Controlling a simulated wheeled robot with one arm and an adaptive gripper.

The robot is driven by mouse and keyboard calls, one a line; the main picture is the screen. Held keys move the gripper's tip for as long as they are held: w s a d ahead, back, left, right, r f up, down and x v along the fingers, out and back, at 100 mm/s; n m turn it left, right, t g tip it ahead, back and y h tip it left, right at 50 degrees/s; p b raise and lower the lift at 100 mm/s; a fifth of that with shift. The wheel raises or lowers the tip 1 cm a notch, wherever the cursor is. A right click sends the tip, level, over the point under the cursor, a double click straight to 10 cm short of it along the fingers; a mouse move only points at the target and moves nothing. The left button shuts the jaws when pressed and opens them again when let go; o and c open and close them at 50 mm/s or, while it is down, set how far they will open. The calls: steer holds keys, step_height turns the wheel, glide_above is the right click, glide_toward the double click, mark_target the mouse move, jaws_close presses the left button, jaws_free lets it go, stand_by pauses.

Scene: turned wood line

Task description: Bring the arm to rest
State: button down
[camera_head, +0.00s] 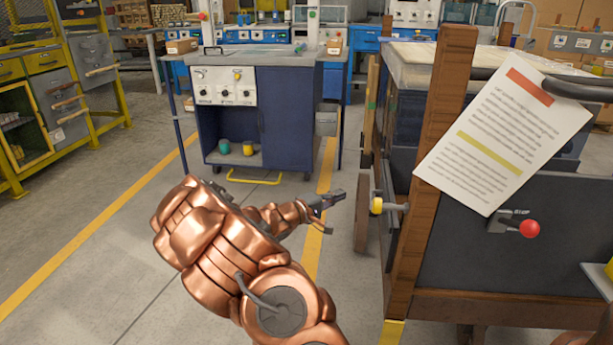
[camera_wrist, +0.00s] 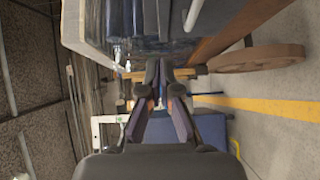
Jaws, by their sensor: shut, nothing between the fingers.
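My copper-coloured arm reaches forward from the bottom of the head view. My gripper (camera_head: 328,200) is at its end, out over the floor and left of a wooden-framed cart (camera_head: 428,180). The gripper is shut and empty. In the wrist view the gripper (camera_wrist: 162,92) shows its dark fingers close together in the middle, with nothing held between them. The cart also shows at the top of the wrist view, with a brown wheel (camera_wrist: 256,58). A gap seems to lie between the fingertips and the cart's yellow-ended knob (camera_head: 377,205).
A paper sheet (camera_head: 503,130) hangs on the cart above a red knob (camera_head: 529,229). A blue workbench cabinet (camera_head: 287,118) stands ahead. Yellow-framed shelving (camera_head: 22,130) is at the left. The floor (camera_head: 120,185) between has free room, marked by yellow lines.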

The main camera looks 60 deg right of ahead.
steer(key=s+a+r+m+g+y+p, duration=0.1)
steer(key=s+a+r+m+y+p, duration=0.2)
steer(key=a+r+p, duration=0.65)
steer(key=s+a+r+m+g+y+p, duration=0.1)
steer(key=s+a+r+y+p, duration=0.25)
steer(key=a+r+p, duration=0.65)
steer(key=s+a+r+n+t+y+p, duration=0.2)
steer(key=a+r+p, duration=0.4)
steer(key=a, duration=0.5)
steer(key=s+a+r+n+t+y+p, duration=0.1)
steer(key=a+r+y+p, duration=0.4)
steer(key=a, duration=0.7)
steer(key=s+a+r+n+t+y+p, duration=0.2)
steer(key=a+r+n+p, duration=0.3)
steer(key=a+r+p, duration=0.3)
steer(key=a+r+t+y, duration=0.1)
steer(key=a, duration=0.2)
steer(key=shift+s+a+r+p, duration=0.2)
steer(key=shift+s+a+p, duration=0.15)
steer(key=shift+p, duration=0.05)
steer(key=shift+d, duration=0.15)
